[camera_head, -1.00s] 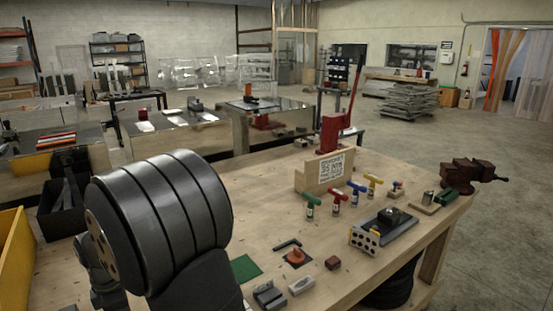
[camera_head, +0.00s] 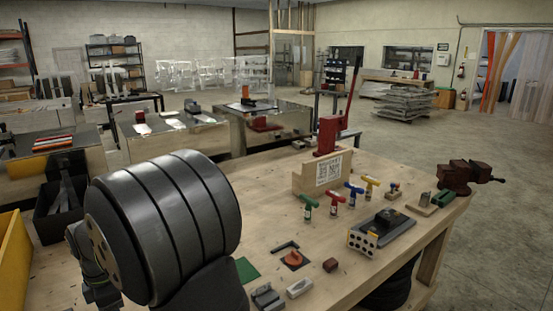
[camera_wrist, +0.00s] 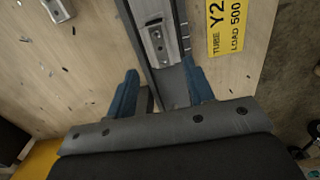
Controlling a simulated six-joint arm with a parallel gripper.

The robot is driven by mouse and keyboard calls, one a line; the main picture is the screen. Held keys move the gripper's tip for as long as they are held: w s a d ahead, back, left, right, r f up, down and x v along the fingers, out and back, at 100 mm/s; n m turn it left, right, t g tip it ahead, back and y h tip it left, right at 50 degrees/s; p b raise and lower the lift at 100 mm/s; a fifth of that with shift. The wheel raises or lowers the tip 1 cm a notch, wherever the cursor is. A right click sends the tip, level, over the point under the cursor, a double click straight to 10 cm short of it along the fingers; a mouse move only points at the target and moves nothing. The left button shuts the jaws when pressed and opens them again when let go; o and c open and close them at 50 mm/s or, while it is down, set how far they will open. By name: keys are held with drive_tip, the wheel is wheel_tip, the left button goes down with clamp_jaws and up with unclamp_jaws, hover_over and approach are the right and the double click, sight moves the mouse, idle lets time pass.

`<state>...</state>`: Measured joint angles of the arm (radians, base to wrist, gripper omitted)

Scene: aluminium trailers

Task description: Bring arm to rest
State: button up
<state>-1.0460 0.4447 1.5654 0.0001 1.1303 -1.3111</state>
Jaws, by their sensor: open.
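My gripper (camera_wrist: 159,72) shows in the wrist view with its two blue fingers apart and open. A grey metal channel (camera_wrist: 161,40) runs from the top of that view down to between the fingers. I cannot tell whether the fingers touch it or how far above it they are. In the head view, a big black ribbed section of my arm fills the lower left, beside the wooden workbench (camera_head: 262,205). The gripper itself does not show there.
A yellow label (camera_wrist: 228,25) is right of the channel. The bench carries a red lever press (camera_head: 329,135), several coloured T-handle tools, a black block on a grey plate (camera_head: 388,224) and a dark red vise (camera_head: 462,177). A yellow bin (camera_head: 14,262) stands at far left.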

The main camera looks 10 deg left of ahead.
wheel_tip(320, 180, up, 6)
drive_tip(key=f, duration=0.1)
wheel_tip(320, 180, down, 12)
drive_tip(key=shift+r, duration=0.15)
drive_tip(key=shift+a+r, duration=0.1)
drive_tip(key=shift+r, duration=0.25)
wheel_tip(320, 180, up, 4)
drive_tip(key=shift+f, duration=0.2)
drive_tip(key=w+d+r, duration=0.5)
drive_tip(key=d+r, duration=0.2)
drive_tip(key=d, duration=0.4)
drive_tip(key=w+a+f, duration=0.3)
drive_tip(key=w+a, duration=0.6)
drive_tip(key=a, duration=0.1)
drive_tip(key=s+a+f, duration=0.1)
drive_tip(key=a+f, duration=0.1)
drive_tip(key=a, duration=0.1)
drive_tip(key=s+a+f, duration=0.1)
drive_tip(key=a+f, duration=0.1)
drive_tip(key=a, duration=0.1)
drive_tip(key=s+a+f, duration=0.2)
drive_tip(key=a, duration=0.1)
drive_tip(key=shift+a, duration=0.1)
drive_tip(key=shift+s+a+f, duration=0.25)
drive_tip(key=shift+a+f, duration=0.35)
